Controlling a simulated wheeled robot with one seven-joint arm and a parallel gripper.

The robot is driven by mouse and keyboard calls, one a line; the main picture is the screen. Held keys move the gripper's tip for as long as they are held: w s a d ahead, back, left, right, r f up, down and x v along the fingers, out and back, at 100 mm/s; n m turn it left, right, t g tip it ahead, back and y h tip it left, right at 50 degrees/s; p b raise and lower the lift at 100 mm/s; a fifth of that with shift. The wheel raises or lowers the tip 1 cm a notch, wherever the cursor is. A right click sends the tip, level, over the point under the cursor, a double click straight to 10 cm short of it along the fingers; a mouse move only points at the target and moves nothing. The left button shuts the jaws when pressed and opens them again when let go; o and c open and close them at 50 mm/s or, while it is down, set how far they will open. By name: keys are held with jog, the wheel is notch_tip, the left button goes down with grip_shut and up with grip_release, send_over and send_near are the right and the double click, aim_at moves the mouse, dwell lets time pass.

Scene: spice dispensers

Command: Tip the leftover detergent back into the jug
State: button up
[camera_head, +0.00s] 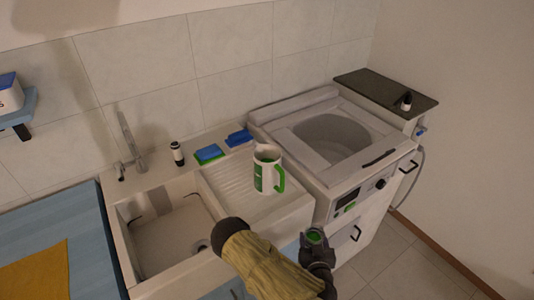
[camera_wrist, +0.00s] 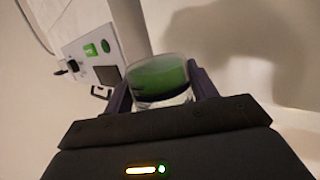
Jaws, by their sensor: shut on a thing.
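The jug (camera_head: 264,172), white with a green label and green handle, stands upright on the ribbed drainboard beside the sink in the head view. Its open top faces up and its handle points right. My gripper (camera_head: 317,250) is to the front right of the jug and below it in the picture, apart from it. It is shut on a small clear cup (camera_head: 315,236) holding green detergent. In the wrist view the cup (camera_wrist: 158,78) sits between both fingers, with green liquid inside. The jug is not in the wrist view.
The sink basin (camera_head: 170,240) and tap (camera_head: 130,145) are left of the drainboard. Blue sponges (camera_head: 238,138) and a dark bottle (camera_head: 177,153) stand behind.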

jog(key=shift+r, duration=0.15)
notch_tip(320, 180, up, 10)
jog(key=p, duration=1)
